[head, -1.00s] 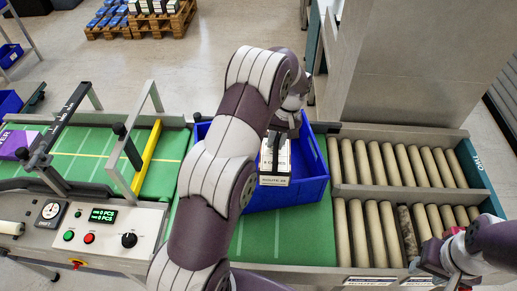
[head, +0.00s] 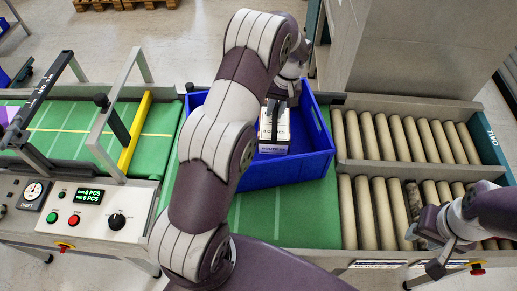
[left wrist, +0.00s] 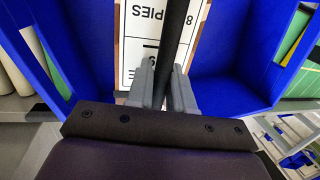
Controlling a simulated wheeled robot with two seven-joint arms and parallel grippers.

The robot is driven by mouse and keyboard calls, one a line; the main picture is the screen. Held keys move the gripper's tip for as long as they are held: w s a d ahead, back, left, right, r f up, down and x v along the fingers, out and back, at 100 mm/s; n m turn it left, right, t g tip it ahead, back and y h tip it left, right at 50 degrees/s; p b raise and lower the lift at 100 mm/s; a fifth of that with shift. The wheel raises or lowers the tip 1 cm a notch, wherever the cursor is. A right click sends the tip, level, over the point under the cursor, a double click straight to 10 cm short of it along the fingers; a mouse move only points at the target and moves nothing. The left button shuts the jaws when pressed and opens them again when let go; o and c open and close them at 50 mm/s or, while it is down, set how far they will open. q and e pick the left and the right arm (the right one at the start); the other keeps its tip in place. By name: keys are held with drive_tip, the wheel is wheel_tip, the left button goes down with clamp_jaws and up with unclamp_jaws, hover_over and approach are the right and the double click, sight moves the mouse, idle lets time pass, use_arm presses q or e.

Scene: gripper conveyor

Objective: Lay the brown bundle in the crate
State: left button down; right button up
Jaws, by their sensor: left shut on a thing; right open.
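The bundle (head: 274,136) has a white printed top, brown edges and a black strap. It is inside the walls of the blue crate (head: 288,172), which stands on the green belt. My left gripper (head: 276,103) is above the bundle, shut on its strap. In the left wrist view the fingers (left wrist: 163,88) close on the black strap, with the bundle's white label (left wrist: 140,50) behind them. I cannot tell whether the bundle touches the crate floor. My right gripper (head: 422,250) is open and empty over the front rollers at the right.
Roller lanes (head: 400,140) lie right of the crate, beside a grey pillar (head: 420,50). A yellow bar (head: 134,132) and metal frame stand over the belt at the left, behind a control panel (head: 88,208). My left arm hides the crate's left part.

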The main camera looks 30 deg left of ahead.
use_arm(q)
wheel_tip(320, 180, down, 3)
drive_tip(key=shift+w+r, duration=0.1)
drive_tip(key=shift+r, duration=0.05)
drive_tip(key=f+p, duration=0.1)
drive_tip(key=f, duration=0.2)
drive_tip(key=f+p, duration=0.1)
drive_tip(key=f, duration=0.1)
drive_tip(key=shift+s+f, duration=0.2)
drive_tip(key=shift+f, duration=0.2)
drive_tip(key=shift+w+f, duration=0.15)
drive_tip(key=shift+f, duration=0.25)
drive_tip(key=c, duration=1)
unclamp_jaws()
